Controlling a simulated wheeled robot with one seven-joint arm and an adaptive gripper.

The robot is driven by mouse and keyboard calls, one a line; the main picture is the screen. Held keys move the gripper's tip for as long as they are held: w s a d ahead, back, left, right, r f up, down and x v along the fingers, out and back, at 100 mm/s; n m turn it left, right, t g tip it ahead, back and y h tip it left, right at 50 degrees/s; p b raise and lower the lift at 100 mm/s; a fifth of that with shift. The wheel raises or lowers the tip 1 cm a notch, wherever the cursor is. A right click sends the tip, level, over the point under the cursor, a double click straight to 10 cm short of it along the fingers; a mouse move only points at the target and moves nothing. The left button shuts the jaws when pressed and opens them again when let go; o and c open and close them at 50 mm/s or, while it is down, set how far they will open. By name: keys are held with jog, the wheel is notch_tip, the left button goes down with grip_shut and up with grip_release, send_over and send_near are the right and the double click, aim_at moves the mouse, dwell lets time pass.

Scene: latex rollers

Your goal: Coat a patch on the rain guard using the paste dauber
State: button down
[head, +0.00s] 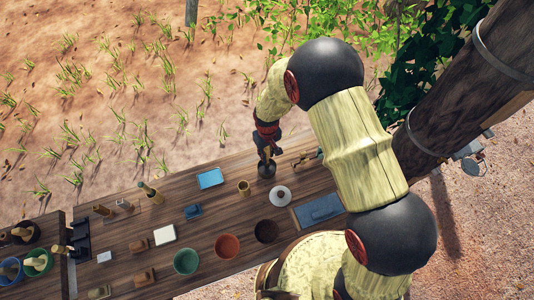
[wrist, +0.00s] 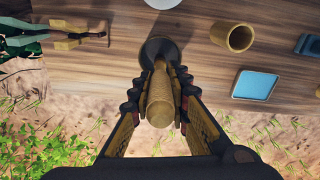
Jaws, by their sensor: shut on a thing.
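My gripper (wrist: 158,90) is shut on a wooden handle (wrist: 160,103), which I take to be the paste dauber's. The handle points away from my wrist toward a dark round piece (wrist: 157,48) at the table's edge. I cannot tell whether that piece is the dauber's head or a separate dark pot. In the head view my gripper (head: 266,150) is over the far side of the table, with the dark round piece (head: 267,170) just below it. I cannot pick out the rain guard for certain; a tree trunk (head: 450,90) with metal bands leans at the upper right.
The wooden table (head: 150,228) holds a bamboo cup (head: 244,187), a blue tray (head: 210,178), a white lid (head: 280,195), a green bowl (head: 187,261), a terracotta bowl (head: 227,245) and a blue-grey slab (head: 320,209). Tools (wrist: 70,35) lie beside my gripper. Leaves hang near the trunk.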

jog(key=shift+f+b, duration=0.35)
jog(key=shift+f, duration=0.05)
dwell(1.4)
jog(key=shift+r, duration=0.1)
jog(key=shift+r+p, duration=1.9)
jog(key=shift+r, duration=1.6)
